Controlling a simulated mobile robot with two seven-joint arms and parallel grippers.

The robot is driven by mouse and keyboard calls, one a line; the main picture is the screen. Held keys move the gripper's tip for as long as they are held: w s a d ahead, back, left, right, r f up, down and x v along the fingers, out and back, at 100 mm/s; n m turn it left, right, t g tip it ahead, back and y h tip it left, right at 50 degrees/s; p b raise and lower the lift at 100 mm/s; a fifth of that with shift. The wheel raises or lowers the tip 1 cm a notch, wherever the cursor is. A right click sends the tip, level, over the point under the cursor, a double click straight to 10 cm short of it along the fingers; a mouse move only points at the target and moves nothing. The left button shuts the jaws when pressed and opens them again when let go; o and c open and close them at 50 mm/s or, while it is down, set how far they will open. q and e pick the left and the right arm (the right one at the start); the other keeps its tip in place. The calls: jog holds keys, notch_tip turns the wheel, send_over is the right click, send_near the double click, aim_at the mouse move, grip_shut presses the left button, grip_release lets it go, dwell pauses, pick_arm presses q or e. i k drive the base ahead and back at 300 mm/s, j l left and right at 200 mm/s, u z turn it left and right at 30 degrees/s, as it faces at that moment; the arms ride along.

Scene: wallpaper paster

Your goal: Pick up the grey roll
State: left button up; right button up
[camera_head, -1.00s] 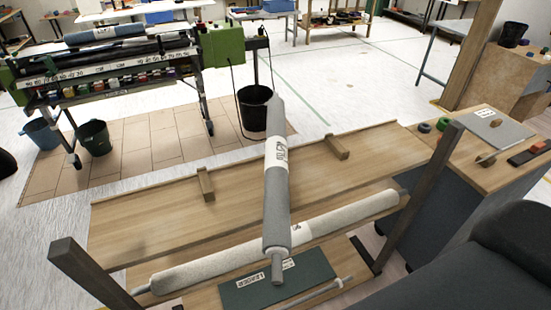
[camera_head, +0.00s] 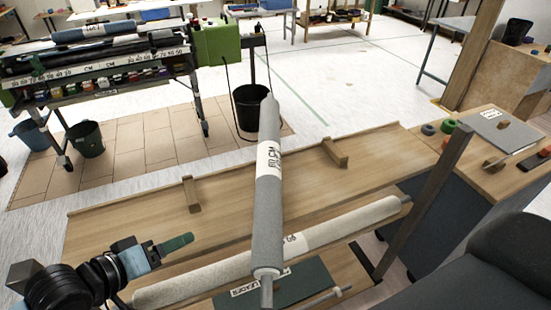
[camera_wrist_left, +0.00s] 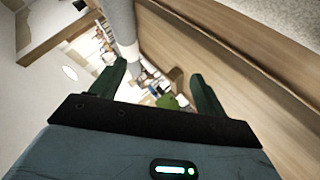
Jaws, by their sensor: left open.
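The grey roll (camera_head: 267,210) with a white label band lies across the wooden rack, its near end sticking out towards me. My left gripper (camera_head: 185,242) is left of the roll's near part, apart from it, over the left of the rack. In the left wrist view the gripper (camera_wrist_left: 158,86) has its two dark green fingers spread with nothing gripped. The grey roll (camera_wrist_left: 120,20) shows beyond the fingers there, towards the upper left. My right gripper is not in view.
A paler speckled roll (camera_head: 215,278) lies below on the rack. Two wooden pegs stand on the rack's shelf (camera_head: 130,223), one left (camera_head: 192,193) and one right (camera_head: 334,153) of the grey roll. A rack post (camera_head: 432,190) rises at right. A black bucket (camera_head: 250,105) stands behind.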

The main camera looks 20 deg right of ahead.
aim_at(267, 255)
jog(key=i+l, duration=0.15)
jog(key=l, duration=0.2)
jog(key=i+l, duration=0.15)
jog(key=l, duration=0.2)
jog(key=i+l, duration=0.15)
jog(key=l, duration=0.25)
